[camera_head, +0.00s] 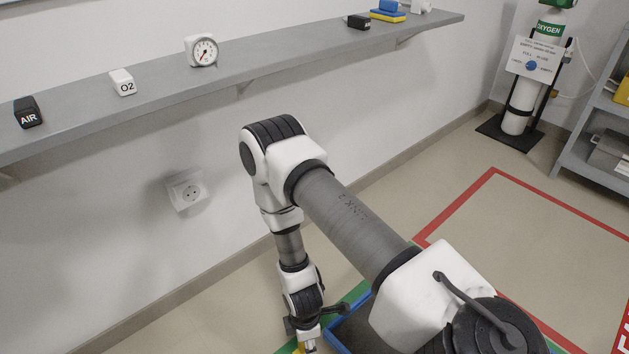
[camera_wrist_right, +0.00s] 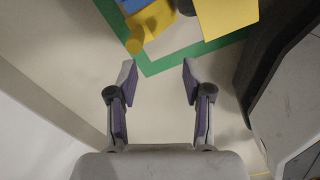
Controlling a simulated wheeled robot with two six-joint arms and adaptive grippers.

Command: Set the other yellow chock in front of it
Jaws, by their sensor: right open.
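In the right wrist view a yellow piece (camera_wrist_right: 152,24) with a rounded near end lies beyond my right gripper (camera_wrist_right: 158,78). A flat yellow piece (camera_wrist_right: 226,14) lies to its right, cut off by the top edge. I cannot tell which of these is a chock. The right gripper is open, with nothing between its fingers; the yellow pieces are past the fingertips and apart from them. In the head view my right arm reaches down to the floor by the wall, and a bit of yellow (camera_head: 301,348) shows at the bottom edge beside the gripper. My left gripper is not in view.
Green floor tape (camera_wrist_right: 170,62) makes a corner under the yellow pieces. A blue-edged tray (camera_head: 338,341) is partly hidden behind my arm. A shelf (camera_head: 290,52) runs along the wall. A red-taped floor area (camera_head: 455,205) and an oxygen cylinder (camera_head: 518,118) are at right.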

